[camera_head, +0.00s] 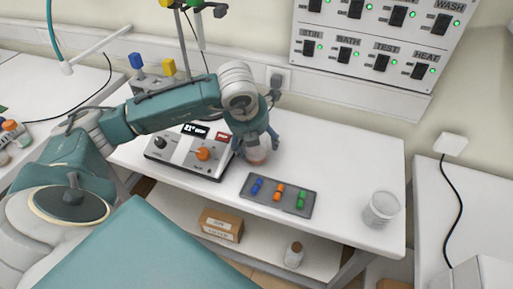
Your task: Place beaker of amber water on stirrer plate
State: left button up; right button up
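My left gripper (255,146) points down over the white table, just right of the stirrer plate. Its fingers are around a small beaker with amber-pink contents (257,157), whose upper part is hidden by the gripper. I cannot tell whether the beaker touches the table. The stirrer plate (179,152) is a grey box with an orange knob, a dark knob and a small display. My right gripper is not in view.
A dark tray with blue, orange and green pieces (261,203) lies in front of the gripper. A clear beaker (381,209) stands at the table's right. A switch panel (374,45) is on the back wall. A brown box (221,224) sits on the lower shelf.

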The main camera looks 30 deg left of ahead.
pick_arm(q)
jog(key=c, duration=1.2)
jog(key=shift+r, duration=0.1)
jog(key=shift+c, duration=0.7)
jog(key=shift+w+r, duration=0.1)
jog(key=shift+r, duration=0.3)
notch_tip(320, 180, up, 13)
jog(key=b, duration=0.2)
jog(key=shift+f, duration=0.15)
notch_tip(320, 180, up, 6)
jog(key=shift+r+p, duration=0.25)
jog(key=shift+p, duration=0.1)
